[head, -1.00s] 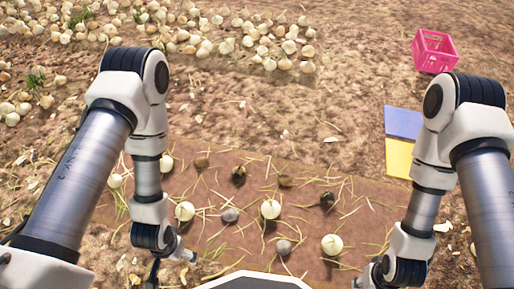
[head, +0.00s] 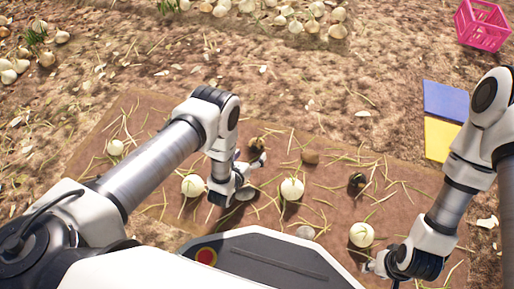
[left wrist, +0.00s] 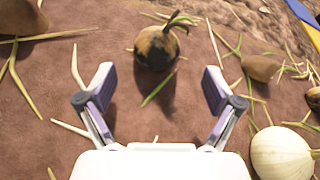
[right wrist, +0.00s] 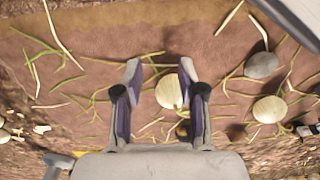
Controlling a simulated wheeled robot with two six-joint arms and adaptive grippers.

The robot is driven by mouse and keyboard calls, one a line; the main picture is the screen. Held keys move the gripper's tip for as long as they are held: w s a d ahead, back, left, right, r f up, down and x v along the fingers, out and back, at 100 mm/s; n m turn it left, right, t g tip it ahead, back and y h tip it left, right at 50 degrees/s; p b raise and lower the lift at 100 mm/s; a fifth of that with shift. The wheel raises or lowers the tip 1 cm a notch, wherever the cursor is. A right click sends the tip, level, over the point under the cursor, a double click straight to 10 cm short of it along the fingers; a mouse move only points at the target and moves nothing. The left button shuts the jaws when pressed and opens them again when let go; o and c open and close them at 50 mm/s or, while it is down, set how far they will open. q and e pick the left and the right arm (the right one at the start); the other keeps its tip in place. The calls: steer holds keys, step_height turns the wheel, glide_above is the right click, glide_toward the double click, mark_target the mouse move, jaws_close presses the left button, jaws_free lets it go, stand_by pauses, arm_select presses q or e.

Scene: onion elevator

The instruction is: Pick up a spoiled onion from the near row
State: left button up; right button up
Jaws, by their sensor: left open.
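A spoiled onion (head: 257,143), dark and blotchy with a withered top, lies on the brown soil mat just beyond my left gripper (head: 252,165). In the left wrist view the spoiled onion (left wrist: 157,47) lies ahead of the left fingertips (left wrist: 158,82), centred between them and not touched. The left gripper is open and empty. A second dark onion (head: 357,180) lies further right in the head view. My right gripper (right wrist: 160,72) is open; in the right wrist view a pale onion (right wrist: 170,92) shows between its fingers, apparently below them on the mat.
Pale onions (head: 292,189), grey stones (head: 305,232) and a brown clod (head: 310,156) lie around on the mat among straw. A blue panel (head: 446,101), a yellow panel (head: 441,137) and a pink crate (head: 482,24) are at the right. Many onions lie at the back.

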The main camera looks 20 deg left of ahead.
mark_target(254, 150)
arm_select(q)
steer(key=b+x, duration=0.4)
steer(key=shift+w+a+f, duration=0.1)
steer(key=shift+w+f, duration=0.1)
steer(key=shift+f, duration=0.1)
arm_select(e)
steer(key=shift+t, duration=0.3)
steer(key=f, duration=0.2)
steer(key=w+f, duration=0.1)
steer(key=f, duration=0.2)
steer(key=shift+w, duration=0.2)
arm_select(q)
steer(key=shift+w+b, duration=0.35)
arm_select(e)
steer(key=shift+w+f, duration=0.1)
arm_select(q)
steer(key=shift+r, duration=0.2)
steer(key=c, duration=1.3)
arm_select(e)
steer(key=shift+r, duration=0.2)
